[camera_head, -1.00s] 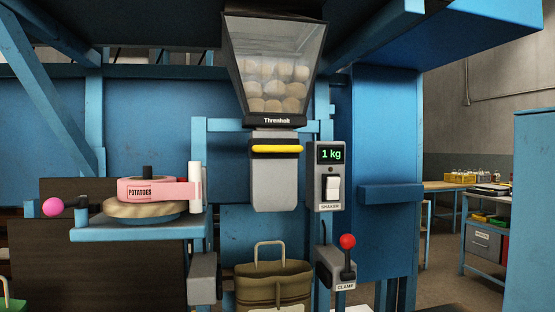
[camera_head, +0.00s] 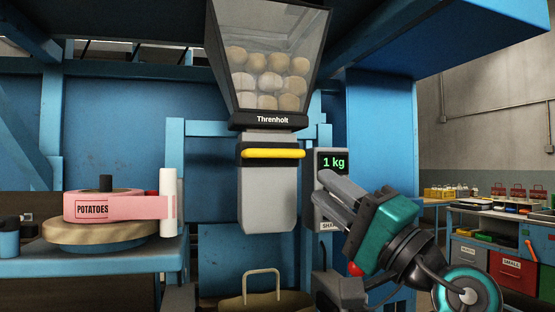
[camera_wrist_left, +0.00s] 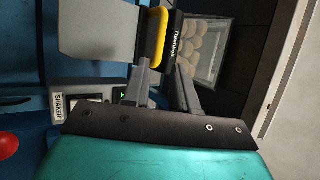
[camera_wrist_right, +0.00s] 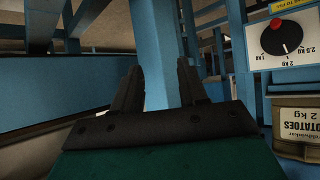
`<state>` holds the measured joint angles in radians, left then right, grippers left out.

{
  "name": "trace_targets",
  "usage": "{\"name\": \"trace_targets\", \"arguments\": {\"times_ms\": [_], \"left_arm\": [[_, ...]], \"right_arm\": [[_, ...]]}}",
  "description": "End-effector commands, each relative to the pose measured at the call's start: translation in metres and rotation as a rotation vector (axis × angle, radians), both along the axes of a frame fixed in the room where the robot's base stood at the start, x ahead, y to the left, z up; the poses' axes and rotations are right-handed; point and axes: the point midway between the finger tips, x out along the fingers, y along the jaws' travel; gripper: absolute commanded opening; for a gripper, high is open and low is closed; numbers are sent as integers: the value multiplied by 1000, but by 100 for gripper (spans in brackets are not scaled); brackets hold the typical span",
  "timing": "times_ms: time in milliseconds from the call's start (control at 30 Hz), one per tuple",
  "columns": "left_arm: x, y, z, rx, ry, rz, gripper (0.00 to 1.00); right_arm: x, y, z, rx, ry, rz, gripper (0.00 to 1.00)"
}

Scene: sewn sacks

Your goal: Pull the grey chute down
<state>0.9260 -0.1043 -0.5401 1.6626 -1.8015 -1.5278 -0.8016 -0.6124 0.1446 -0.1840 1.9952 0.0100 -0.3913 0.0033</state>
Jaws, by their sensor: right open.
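The grey chute (camera_head: 268,195) hangs below the Threnholt hopper (camera_head: 272,75) in the head view, with a yellow bar handle (camera_head: 272,153) across its top. In the left wrist view the chute (camera_wrist_left: 95,35) and its yellow handle (camera_wrist_left: 155,38) lie just beyond the fingertips. My left gripper (camera_head: 319,184) is to the right of and below the handle's right end in the head view, in front of the shaker box. In the left wrist view its fingers (camera_wrist_left: 160,72) are spread with nothing held. My right gripper (camera_wrist_right: 157,75) is open and empty, outside the head view.
The shaker box (camera_head: 331,162) reads 1 kg. A red clamp knob (camera_head: 355,268) sits below, partly behind my gripper. A pink POTATOES tape roll (camera_head: 115,207) is on the left shelf. A dial (camera_wrist_right: 288,38) shows beside my right gripper.

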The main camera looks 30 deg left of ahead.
Motion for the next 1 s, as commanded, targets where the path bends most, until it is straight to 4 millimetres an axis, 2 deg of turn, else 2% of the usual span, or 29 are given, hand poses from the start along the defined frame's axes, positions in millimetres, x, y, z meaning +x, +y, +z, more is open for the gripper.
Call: {"name": "trace_targets", "arguments": {"times_ms": [400, 533, 700, 1000], "left_arm": [[16, 70, 43, 0, 0, 2, 27], [20, 87, 52, 1, 1, 1, 27], [24, 100, 59, 1, 3, -1, 27], [25, 103, 60, 0, 2, -2, 27]], "right_arm": [[-3, -7, 7, -18, -1, -5, 43], [-4, -11, 6, -23, 4, -9, 43], [-6, -13, 4, -29, 9, -14, 43], [-6, -11, 5, -21, 6, -17, 43]]}}
